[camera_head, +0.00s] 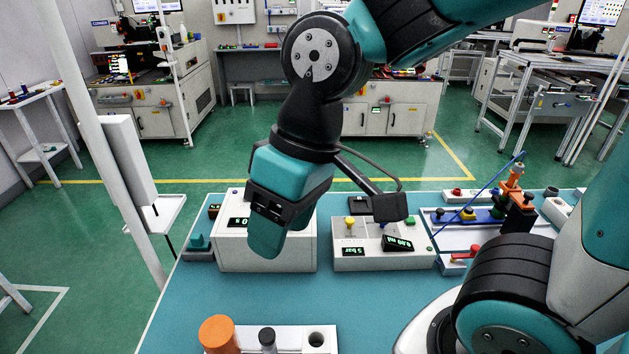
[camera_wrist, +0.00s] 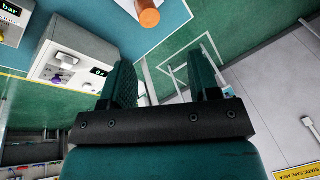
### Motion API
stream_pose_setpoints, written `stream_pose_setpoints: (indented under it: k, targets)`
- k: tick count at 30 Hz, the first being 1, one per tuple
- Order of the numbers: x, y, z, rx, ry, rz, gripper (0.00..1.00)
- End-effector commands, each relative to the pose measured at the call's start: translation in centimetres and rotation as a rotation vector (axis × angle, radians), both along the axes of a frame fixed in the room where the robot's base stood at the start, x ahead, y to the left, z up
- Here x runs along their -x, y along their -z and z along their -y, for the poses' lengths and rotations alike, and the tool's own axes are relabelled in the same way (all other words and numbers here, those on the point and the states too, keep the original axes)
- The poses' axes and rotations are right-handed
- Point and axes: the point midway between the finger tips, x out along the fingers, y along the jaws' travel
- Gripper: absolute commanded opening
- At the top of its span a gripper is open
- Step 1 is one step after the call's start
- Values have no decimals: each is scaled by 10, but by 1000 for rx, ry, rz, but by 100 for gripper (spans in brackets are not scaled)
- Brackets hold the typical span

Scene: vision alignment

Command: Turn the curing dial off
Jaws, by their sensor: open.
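A white box with a green lit display reading about 0 s (camera_head: 238,222) stands on the blue-green table, and my gripper (camera_head: 268,238) hangs in front of it and hides part of its face. In the wrist view the same white box (camera_wrist: 88,42) is at the left, with a pale round knob (camera_wrist: 66,58), a small purple part (camera_wrist: 57,78) and the display. I cannot tell for certain which of these is the curing dial or how it is set. In the wrist view my gripper (camera_wrist: 162,82) has its two teal fingers apart with nothing between them, to the right of the box.
A second white box (camera_head: 380,260) with a yellow knob and displays stands to the right. Farther right is a tray (camera_head: 437,216) with coloured parts. An orange cylinder (camera_head: 217,334) and a white holder (camera_head: 290,340) are at the front. The table's middle (camera_head: 250,297) is clear.

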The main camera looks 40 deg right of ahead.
Motion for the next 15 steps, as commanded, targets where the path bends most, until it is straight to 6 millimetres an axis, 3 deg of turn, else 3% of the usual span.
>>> stream_pose_setpoints:
  k: [1, 6, 9, 12, 15]
  targets:
    - [-32, 15, 6, 37, 91, 7, 56]
    - [-161, 45, 57, 185, 587, 54, 56]
    - [-222, 60, 92, 243, 888, 91, 56]
    - [-263, 72, 119, 275, 1132, 124, 56]
    - [-286, 78, 136, 289, 1297, 148, 56]
